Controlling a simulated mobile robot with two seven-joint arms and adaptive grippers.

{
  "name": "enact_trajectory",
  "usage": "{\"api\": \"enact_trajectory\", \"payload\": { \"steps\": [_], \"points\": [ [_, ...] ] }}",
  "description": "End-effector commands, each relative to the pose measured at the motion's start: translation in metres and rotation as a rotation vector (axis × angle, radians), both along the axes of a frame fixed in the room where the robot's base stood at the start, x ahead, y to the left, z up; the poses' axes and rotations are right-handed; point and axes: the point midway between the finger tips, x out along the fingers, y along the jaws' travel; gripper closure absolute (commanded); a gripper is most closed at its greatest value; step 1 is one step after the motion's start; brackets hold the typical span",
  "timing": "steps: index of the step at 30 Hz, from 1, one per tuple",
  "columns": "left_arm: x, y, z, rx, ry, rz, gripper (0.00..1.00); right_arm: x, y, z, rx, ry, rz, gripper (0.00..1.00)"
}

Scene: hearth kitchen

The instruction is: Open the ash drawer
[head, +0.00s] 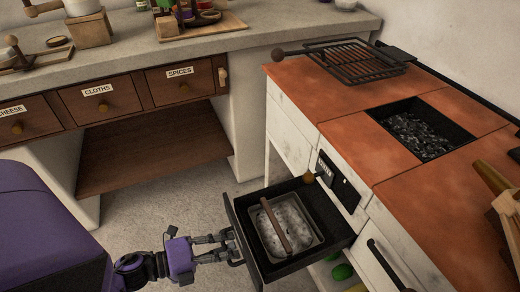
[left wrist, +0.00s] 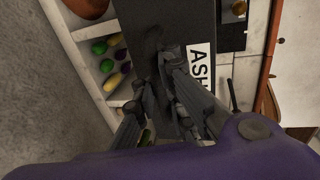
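The ash drawer (head: 335,238) stands pulled out from the white stove front. Its dark front shows in the left wrist view (left wrist: 140,28) with a white label (left wrist: 199,70) reading "ASH", partly covered. A grey ash pan with a wooden bar handle (head: 274,226) lies inside. My left gripper (head: 228,249) is at the drawer's outer front. In the left wrist view its fingers (left wrist: 160,88) come together around the drawer's handle, which is mostly hidden between them. My right gripper is in neither view.
The stove's terracotta top (head: 305,92) carries a black grate (head: 358,62) and an open coal bed (head: 418,135). Below the drawer, an open shelf holds green and yellow produce (head: 342,271). A counter with labelled drawers (head: 105,98) stands left. Grey floor lies clear between them.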

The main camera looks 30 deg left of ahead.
Motion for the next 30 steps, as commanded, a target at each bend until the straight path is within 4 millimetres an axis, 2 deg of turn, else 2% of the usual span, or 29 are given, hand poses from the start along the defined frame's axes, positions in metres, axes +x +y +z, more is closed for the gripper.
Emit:
{"api": "enact_trajectory", "payload": {
  "steps": [3, 9, 21, 28, 30],
  "points": [
    [-0.012, 0.009, 0.003, -0.001, -0.004, 0.000, 1.00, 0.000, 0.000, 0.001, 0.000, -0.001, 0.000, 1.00],
    [-0.021, 0.015, 0.004, -0.003, -0.008, -0.001, 1.00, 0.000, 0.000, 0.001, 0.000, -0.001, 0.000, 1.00],
    [-0.024, 0.018, 0.005, -0.005, -0.007, -0.001, 1.00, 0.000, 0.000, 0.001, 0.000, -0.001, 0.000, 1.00],
    [-0.024, 0.018, 0.004, -0.003, -0.004, 0.000, 0.72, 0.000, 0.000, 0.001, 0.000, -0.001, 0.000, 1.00],
    [-0.024, 0.018, 0.003, -0.003, -0.004, 0.000, 0.72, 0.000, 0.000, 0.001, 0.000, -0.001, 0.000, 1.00]
  ]
}}
